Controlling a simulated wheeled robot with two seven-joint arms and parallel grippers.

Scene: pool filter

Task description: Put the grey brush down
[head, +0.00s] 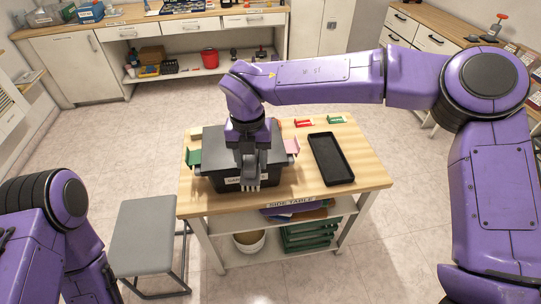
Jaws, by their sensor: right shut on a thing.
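My right gripper (248,158) points down over the front of a dark box (213,143) on the wooden side table (367,170). It is shut on the grey brush (252,182), of which pale bristle-like tips show below the fingers, in front of the box's label. The rest of the brush is hard to tell from the gripper. Whether the brush touches the box or table cannot be told. My left arm is at the lower left, and its gripper is out of view.
An empty black tray (331,158) lies on the table's right side. Red (303,123) and green (335,119) small items lie at the back edge. A green piece (193,157) and a pink piece (292,147) flank the box. A grey stool (144,235) stands left.

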